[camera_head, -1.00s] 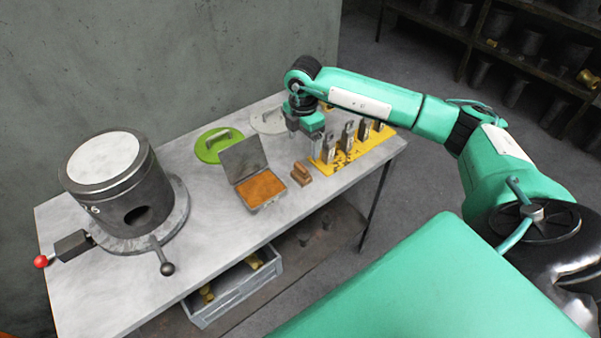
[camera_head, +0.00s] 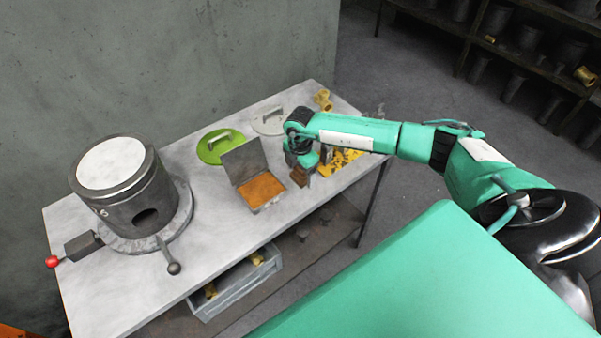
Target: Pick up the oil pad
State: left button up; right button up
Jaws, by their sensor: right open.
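The oil pad, which I take to be the small brown block (camera_head: 299,178), sits on the table just right of an open metal box (camera_head: 267,206) with an orange-brown filling. My right gripper (camera_head: 304,166) is open, pointing down at the brown block, with its fingers close above or around it. The arm and gripper partly hide the block, and I cannot tell whether the fingers touch it. My left gripper is not in view.
A dark cylinder with a pale top (camera_head: 112,163) stands on the left of the table. A green lid (camera_head: 210,152) and a pale lid (camera_head: 262,125) lie behind the box. A yellow stand (camera_head: 347,156) is partly behind my arm. A brass part (camera_head: 322,99) stands at the back.

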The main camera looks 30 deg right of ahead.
jog(key=shift+c, duration=0.4)
jog(key=c, duration=1)
jog(key=shift+c, duration=0.2)
notch_tip(320, 180, up, 20)
jog(key=b, duration=0.5)
jog(key=shift+o, duration=1.2)
jog(key=shift+c, duration=0.4)
